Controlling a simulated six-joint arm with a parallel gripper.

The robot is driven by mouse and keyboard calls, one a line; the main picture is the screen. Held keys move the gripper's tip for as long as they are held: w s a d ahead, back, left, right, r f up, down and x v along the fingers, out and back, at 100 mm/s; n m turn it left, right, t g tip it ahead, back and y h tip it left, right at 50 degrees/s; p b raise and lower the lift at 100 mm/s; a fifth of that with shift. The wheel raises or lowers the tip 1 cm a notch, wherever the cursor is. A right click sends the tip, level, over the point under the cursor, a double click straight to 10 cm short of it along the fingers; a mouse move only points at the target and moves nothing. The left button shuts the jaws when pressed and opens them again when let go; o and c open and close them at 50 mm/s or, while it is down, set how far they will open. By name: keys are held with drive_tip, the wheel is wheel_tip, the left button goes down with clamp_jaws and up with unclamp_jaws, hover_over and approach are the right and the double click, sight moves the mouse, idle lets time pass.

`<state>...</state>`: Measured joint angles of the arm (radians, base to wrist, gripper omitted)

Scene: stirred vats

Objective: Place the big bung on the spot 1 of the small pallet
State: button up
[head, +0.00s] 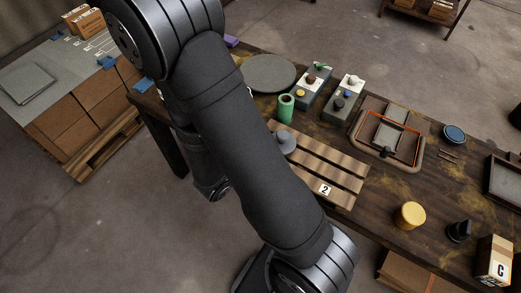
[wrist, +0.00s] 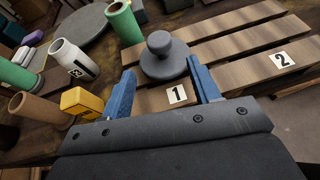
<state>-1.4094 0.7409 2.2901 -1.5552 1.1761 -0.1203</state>
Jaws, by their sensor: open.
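The big bung, a dark grey disc with a round knob (wrist: 160,43), stands upright on the slats of the small pallet (wrist: 237,47), just behind the label 1 (wrist: 177,94). It also shows in the head view (head: 287,138), partly covered by my arm. The pallet (head: 338,169) lies on the table, with its label 2 (head: 325,189) at the near end. My gripper (wrist: 161,68) is open, its blue fingers on either side of the bung's base with gaps visible. The fingers are hidden behind my arm in the head view.
A green tube (head: 286,107) stands close behind the bung. A white bottle (wrist: 74,60), a yellow block (wrist: 81,103) and a brown tube (wrist: 38,109) are left of my gripper. A yellow cylinder (head: 410,215) and a black piece (head: 459,231) stand right of the pallet.

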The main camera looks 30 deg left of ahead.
sight(283, 137)
drive_tip(key=shift+v, duration=0.85)
drive_tip(key=x, duration=1)
drive_tip(key=shift+w+d+f, duration=0.1)
drive_tip(key=shift+w+f, duration=0.05)
drive_tip(key=shift+w, duration=0.15)
drive_tip(key=shift+w+f, duration=0.4)
drive_tip(key=shift+w, duration=0.2)
